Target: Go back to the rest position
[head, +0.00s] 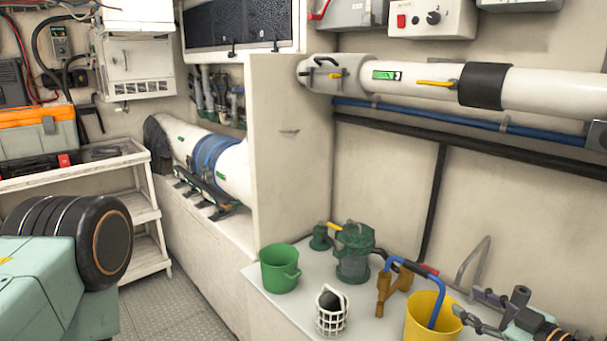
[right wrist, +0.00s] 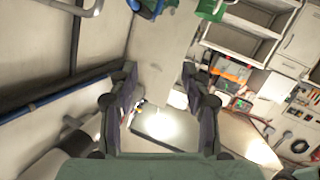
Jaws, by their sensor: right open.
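My right gripper (head: 468,305) is at the lower right of the head view, beside the yellow bucket (head: 425,318) on the counter. Its fingers stand apart. In the right wrist view the gripper (right wrist: 158,78) is open, with nothing between its fingers. My left gripper is not in view; teal and black parts at the left edge of the head view look like my own body.
A white pipe (head: 420,80) runs along the wall. A shelf (head: 150,240) stands left; the floor (head: 160,305) between is clear.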

